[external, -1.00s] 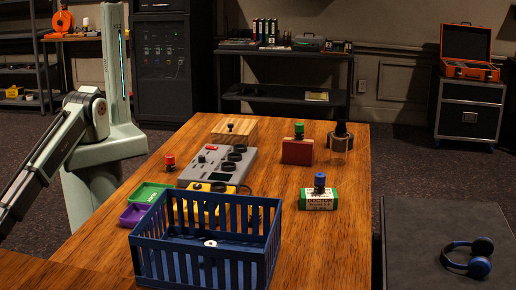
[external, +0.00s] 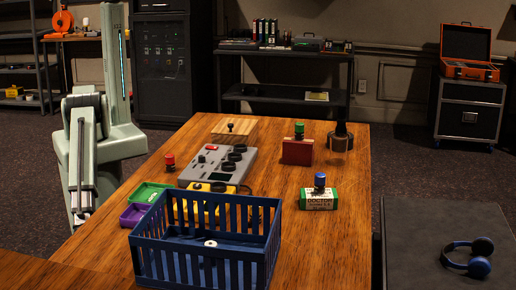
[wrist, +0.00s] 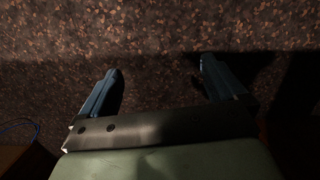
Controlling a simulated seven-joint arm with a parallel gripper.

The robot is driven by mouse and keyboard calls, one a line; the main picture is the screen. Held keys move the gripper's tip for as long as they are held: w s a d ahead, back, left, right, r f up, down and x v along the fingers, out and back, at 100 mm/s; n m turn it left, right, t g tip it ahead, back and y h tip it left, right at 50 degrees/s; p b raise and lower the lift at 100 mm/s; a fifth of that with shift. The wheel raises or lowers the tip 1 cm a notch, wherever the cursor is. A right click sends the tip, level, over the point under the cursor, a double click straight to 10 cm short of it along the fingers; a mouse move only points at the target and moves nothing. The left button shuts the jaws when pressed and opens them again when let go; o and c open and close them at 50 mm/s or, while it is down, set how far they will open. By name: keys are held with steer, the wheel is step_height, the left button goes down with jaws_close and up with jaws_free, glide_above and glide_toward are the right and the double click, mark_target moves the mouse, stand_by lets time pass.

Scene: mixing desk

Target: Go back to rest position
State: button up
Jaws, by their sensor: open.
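My gripper (wrist: 160,72) shows in the wrist view with its two blue-grey fingers wide apart. Nothing is between the fingers, and dark speckled carpet (wrist: 160,35) lies beyond them. In the external view my arm hangs folded at the left, with its lower end beside the left edge of the wooden table (external: 310,255). The fingers cannot be made out in that view.
A blue slatted basket (external: 205,265) stands at the table's front. Purple (external: 136,214) and green (external: 150,192) trays lie near its left edge, close to my arm. A grey control box (external: 217,166), a red block (external: 297,151) and a green-white box (external: 318,200) stand further in.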

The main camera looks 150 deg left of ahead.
steer(key=s+a+r+n+g+h, duration=0.1)
steer(key=s+a+n+g, duration=0.4)
steer(key=s+a, duration=0.9)
steer(key=s+r+n, duration=0.1)
steer(key=s+n, duration=0.1)
steer(key=shift+s, duration=0.3)
steer(key=shift+r, duration=0.1)
